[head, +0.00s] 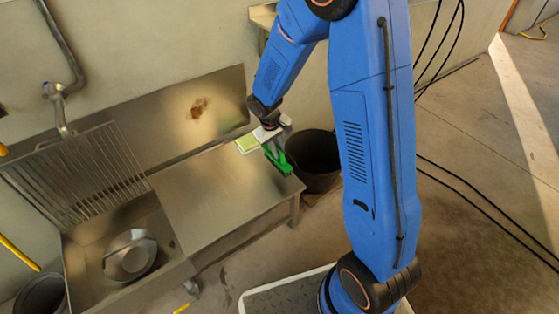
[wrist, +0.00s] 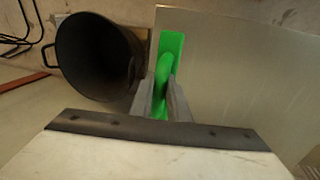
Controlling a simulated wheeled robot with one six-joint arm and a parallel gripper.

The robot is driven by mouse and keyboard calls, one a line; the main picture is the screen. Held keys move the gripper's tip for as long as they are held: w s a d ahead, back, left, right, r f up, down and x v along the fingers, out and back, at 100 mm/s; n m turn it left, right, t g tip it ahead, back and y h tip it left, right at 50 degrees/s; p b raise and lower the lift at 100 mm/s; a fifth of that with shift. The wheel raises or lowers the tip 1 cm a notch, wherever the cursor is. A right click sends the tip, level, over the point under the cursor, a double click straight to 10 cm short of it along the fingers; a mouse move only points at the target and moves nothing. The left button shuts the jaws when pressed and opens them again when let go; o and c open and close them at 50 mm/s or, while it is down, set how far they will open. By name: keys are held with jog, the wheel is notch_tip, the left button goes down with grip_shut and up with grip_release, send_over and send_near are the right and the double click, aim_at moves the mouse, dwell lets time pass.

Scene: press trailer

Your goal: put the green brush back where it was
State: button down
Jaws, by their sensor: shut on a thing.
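The green brush (head: 278,159) is at the right end of the steel counter (head: 205,200), at its far right corner. My gripper (head: 271,143) is above that corner, shut on the brush. In the wrist view the two grey fingers (wrist: 161,100) close around the green handle, and the brush (wrist: 171,50) stretches away from them along the counter's edge (wrist: 215,75). I cannot tell whether the brush touches the counter or hangs just above it. The fingers partly hide the handle's near end.
A dark bucket (head: 317,165) stands beside the counter's right end, and shows close left of the brush in the wrist view (wrist: 92,55). A pale green-and-white sponge (head: 246,143) lies at the counter's back edge.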

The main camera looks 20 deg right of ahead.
jog(key=shift+f, duration=2.25)
jog(key=shift+f, duration=0.1)
jog(key=c, duration=1.7)
grip_release()
notch_tip(320, 180, up, 12)
jog(key=a, duration=0.2)
jog(key=s+d+r+m+t, duration=0.1)
jog(key=s+d+r, duration=0.3)
jog(key=s+r, duration=0.5)
jog(key=s+d+r+m+t, duration=0.1)
jog(key=s+r, duration=0.3)
jog(key=s, duration=0.3)
jog(key=s+d+r+t+y, duration=0.1)
jog(key=s+r, duration=0.3)
jog(key=s, duration=0.4)
jog(key=s+d+r+m+t+y, duration=0.1)
jog(key=s+d+r, duration=0.1)
jog(key=s, duration=0.6)
jog(key=shift+s+d+r+m, duration=0.1)
jog(key=shift+d+r+m, duration=0.05)
jog(key=shift+r, duration=0.3)
jog(key=shift+s+d+r+m, duration=0.1)
jog(key=shift+d+r+m, duration=0.05)
jog(key=shift+r, duration=0.3)
